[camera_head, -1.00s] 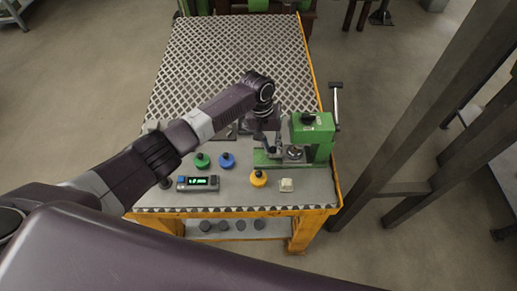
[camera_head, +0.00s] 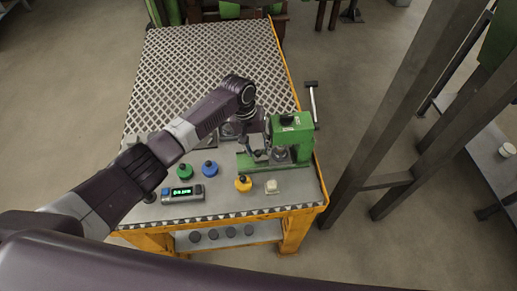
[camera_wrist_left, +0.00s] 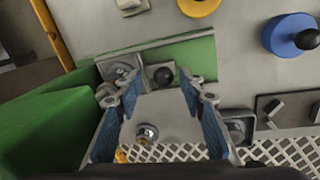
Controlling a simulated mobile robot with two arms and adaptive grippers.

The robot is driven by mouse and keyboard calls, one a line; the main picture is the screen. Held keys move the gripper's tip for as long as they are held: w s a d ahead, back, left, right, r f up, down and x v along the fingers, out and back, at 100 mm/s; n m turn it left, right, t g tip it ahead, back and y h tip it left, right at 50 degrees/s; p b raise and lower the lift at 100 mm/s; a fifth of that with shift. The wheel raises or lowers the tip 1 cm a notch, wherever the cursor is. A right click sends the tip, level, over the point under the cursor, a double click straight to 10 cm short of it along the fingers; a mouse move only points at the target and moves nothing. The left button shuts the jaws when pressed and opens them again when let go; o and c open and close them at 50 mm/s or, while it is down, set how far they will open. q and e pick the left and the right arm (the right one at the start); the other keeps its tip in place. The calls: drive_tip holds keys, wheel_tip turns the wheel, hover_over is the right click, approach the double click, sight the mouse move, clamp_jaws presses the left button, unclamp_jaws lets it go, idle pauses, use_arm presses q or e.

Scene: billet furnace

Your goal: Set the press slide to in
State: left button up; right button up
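The green press (camera_head: 294,140) stands at the right edge of the orange-framed table, with a lever on its right. In the left wrist view its green base (camera_wrist_left: 190,52) carries a small grey slide block with a black ball knob (camera_wrist_left: 163,76). My left gripper (camera_head: 254,148) is at the press's left side. In the left wrist view the gripper (camera_wrist_left: 160,84) is open, with one blue-padded finger on each side of the knob. No contact with the knob shows. Whether the slide is in or out I cannot tell. My right gripper is not in view.
Green (camera_head: 184,171), blue (camera_head: 209,168) and yellow (camera_head: 243,183) knobbed discs stand left of and before the press. A display box (camera_head: 182,193) and a pale block (camera_head: 271,187) are near the front edge. Metal posts (camera_head: 385,110) stand right of the table.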

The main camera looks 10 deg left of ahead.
use_arm(q)
wheel_tip(320, 180, up, 11)
drive_tip(key=a, duration=0.2)
drive_tip(key=shift+s, duration=0.1)
idle(0.5)
